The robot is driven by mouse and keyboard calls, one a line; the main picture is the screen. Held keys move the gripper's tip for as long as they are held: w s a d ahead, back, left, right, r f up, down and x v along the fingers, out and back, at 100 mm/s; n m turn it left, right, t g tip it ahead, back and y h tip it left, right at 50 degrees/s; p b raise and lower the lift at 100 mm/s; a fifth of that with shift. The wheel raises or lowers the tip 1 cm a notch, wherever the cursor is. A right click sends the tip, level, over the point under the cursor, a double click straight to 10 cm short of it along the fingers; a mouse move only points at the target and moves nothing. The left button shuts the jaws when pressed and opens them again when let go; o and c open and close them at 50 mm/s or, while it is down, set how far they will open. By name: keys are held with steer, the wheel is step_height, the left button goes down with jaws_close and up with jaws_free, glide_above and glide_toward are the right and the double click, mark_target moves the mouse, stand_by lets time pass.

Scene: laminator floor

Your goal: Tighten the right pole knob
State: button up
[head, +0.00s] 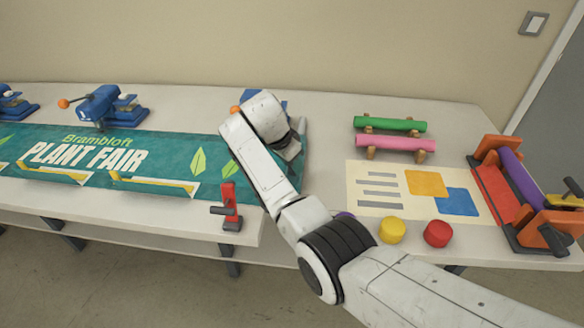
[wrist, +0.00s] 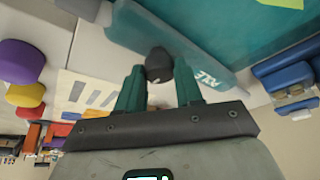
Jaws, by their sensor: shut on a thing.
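The dark round pole knob (wrist: 158,66) shows in the wrist view beside a teal pole strip (wrist: 178,32) with pale lettering. My gripper (wrist: 159,68) has its two green fingers on either side of the knob and is shut on it. In the head view my wrist and forearm cover the right end of the green "Plant Fair" banner (head: 85,153), and they hide the knob and my fingers. How tight the knob is cannot be seen.
A red clamp (head: 229,198) stands at the table's front edge, left of my arm. Blue presses (head: 100,104) stand behind the banner. To the right lie a poster (head: 380,190), green (head: 390,124) and pink (head: 395,143) rolls, yellow (head: 392,231) and red (head: 437,233) pucks, and a laminator (head: 490,195).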

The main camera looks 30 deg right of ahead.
steer(key=shift+m+b, duration=0.3)
steer(key=shift+m, duration=0.2)
steer(key=o, duration=1)
steer(key=shift+r, duration=0.1)
steer(key=v, duration=1)
steer(key=shift+w+a+r+b, duration=0.2)
steer(key=shift+r+b, duration=0.1)
steer(key=shift+b, duration=0.1)
